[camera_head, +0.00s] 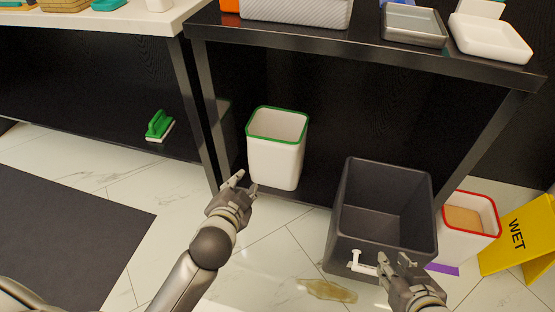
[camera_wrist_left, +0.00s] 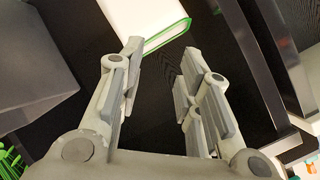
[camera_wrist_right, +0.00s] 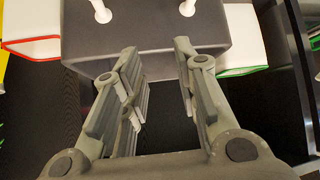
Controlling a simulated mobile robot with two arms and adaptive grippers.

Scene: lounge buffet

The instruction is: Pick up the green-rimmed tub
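The green-rimmed tub (camera_head: 275,160) is white, empty and upright under the black table. Its white wall and green rim also show at the top of the left wrist view (camera_wrist_left: 150,18) and at the right of the right wrist view (camera_wrist_right: 240,40). My left gripper (camera_head: 238,181) is open and empty, in front of the tub's lower left side; I see no contact. My right gripper (camera_head: 394,262) is open and empty, at the front of a dark grey bin (camera_head: 345,235), well to the right of the tub. The bin fills the top of the right wrist view (camera_wrist_right: 150,45).
A red-rimmed tub (camera_head: 462,242) and a yellow wet-floor sign (camera_head: 517,235) stand right of the bin. A table leg (camera_head: 207,110) is just left of the green-rimmed tub. A brownish spill (camera_head: 328,290) lies on the floor. A green brush (camera_head: 159,125) lies at the left.

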